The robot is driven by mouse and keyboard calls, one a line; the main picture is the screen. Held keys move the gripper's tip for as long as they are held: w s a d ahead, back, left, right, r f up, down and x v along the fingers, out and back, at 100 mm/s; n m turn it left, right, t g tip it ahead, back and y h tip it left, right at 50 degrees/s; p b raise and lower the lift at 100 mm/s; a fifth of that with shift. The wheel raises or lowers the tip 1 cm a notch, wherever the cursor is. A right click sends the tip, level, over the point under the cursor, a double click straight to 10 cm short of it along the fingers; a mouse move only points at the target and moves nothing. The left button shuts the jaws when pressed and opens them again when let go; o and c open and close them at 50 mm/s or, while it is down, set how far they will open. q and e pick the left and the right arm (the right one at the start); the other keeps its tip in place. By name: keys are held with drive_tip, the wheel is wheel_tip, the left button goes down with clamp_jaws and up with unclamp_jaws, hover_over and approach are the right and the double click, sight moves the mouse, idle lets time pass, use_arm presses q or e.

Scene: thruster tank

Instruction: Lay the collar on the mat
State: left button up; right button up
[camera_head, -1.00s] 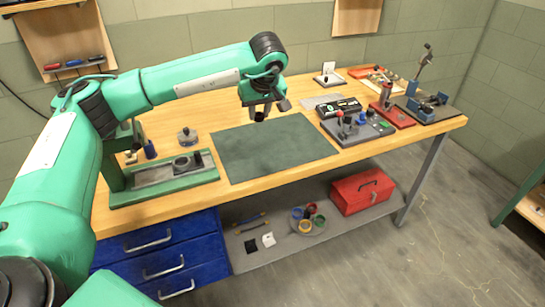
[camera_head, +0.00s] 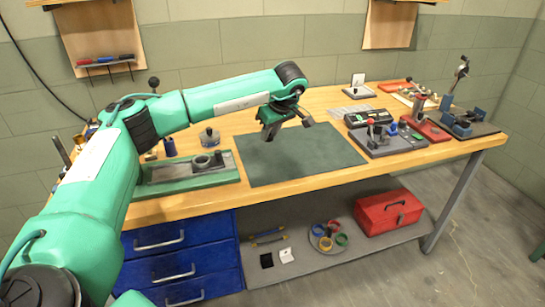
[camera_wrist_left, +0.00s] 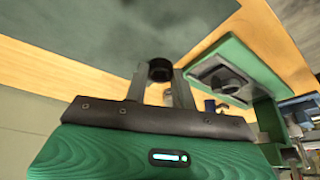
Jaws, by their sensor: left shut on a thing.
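My left gripper (camera_head: 269,131) points down over the back left part of the dark green mat (camera_head: 310,165). In the left wrist view its two fingers (camera_wrist_left: 160,85) are shut on a small dark ring-shaped piece, the collar (camera_wrist_left: 160,69). The collar is at the fingertips, with the mat (camera_wrist_left: 75,45) beyond it. I cannot tell whether the collar touches the mat. In the head view the collar is hard to make out against the dark gripper. My right gripper is not in view.
A grey control box (camera_head: 388,140) stands to the right. The front and right of the mat are clear.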

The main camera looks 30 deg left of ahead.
sight(268, 164)
use_arm(q)
wheel_tip(268, 164, down, 9)
drive_tip(key=shift+f, duration=0.2)
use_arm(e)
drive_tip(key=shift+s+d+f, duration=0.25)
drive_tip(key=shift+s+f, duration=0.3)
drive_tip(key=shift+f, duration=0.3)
use_arm(q)
drive_tip(key=shift+f, duration=0.1)
drive_tip(key=o, duration=1)
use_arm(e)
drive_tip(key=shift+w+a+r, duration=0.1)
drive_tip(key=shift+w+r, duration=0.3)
